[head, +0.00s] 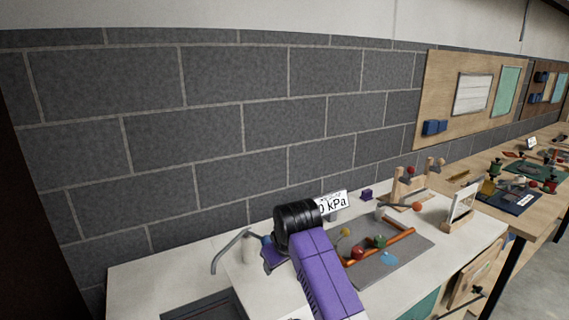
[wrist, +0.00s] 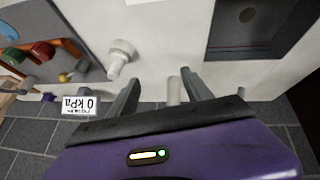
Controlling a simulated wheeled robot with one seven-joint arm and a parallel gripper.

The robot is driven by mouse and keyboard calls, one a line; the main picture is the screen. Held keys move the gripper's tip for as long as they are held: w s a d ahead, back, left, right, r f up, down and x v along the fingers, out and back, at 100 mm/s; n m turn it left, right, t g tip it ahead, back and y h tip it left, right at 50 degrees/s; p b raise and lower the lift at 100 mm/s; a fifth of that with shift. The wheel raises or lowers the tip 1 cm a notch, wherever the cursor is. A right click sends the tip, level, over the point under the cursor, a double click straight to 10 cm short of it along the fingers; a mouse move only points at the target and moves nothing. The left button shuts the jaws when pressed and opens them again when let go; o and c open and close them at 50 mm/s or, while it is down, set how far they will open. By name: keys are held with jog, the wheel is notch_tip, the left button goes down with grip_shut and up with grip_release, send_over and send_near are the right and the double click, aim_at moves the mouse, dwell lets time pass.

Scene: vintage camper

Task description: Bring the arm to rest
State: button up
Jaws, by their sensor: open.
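My gripper (wrist: 160,78) is open in the wrist view, its two dark fingers apart. No object is clearly held between them; a pale upright post (wrist: 174,90) shows beyond the gap, and I cannot tell how far away it is. My purple arm with its black joint reaches over the white counter (head: 150,282) in the head view. There the gripper is mostly hidden behind the arm; only a small purple part shows left of the joint.
A sink basin (wrist: 262,30) is set into the counter, with a grey tap (head: 228,248) beside it. A grey board (head: 408,246) with orange pipes and red and green knobs lies right of the arm. A "0 kPa" sign (head: 333,203) stands behind. A block wall (head: 210,90) backs the counter.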

jog(key=s+d+f+m+t+y+b, duration=0.1)
jog(key=s+d+f+m+t, duration=0.25)
jog(key=s, duration=0.65)
jog(key=s+d+f+m+t+y, duration=0.1)
jog(key=s+d+f+t, duration=0.2)
jog(key=s+d+t, duration=0.35)
jog(key=s+d+m+h, duration=0.1)
jog(key=s+d, duration=0.2)
jog(key=s, duration=1)
jog(key=s+d+r+h+b, duration=0.1)
jog(key=s+d, duration=0.3)
jog(key=s, duration=1)
jog(key=s+d+m+g+h+b, duration=0.1)
jog(key=s+d, duration=0.3)
jog(key=s, duration=0.9)
jog(key=shift+s+r+m+h, duration=0.3)
jog(key=shift+r+m, duration=0.05)
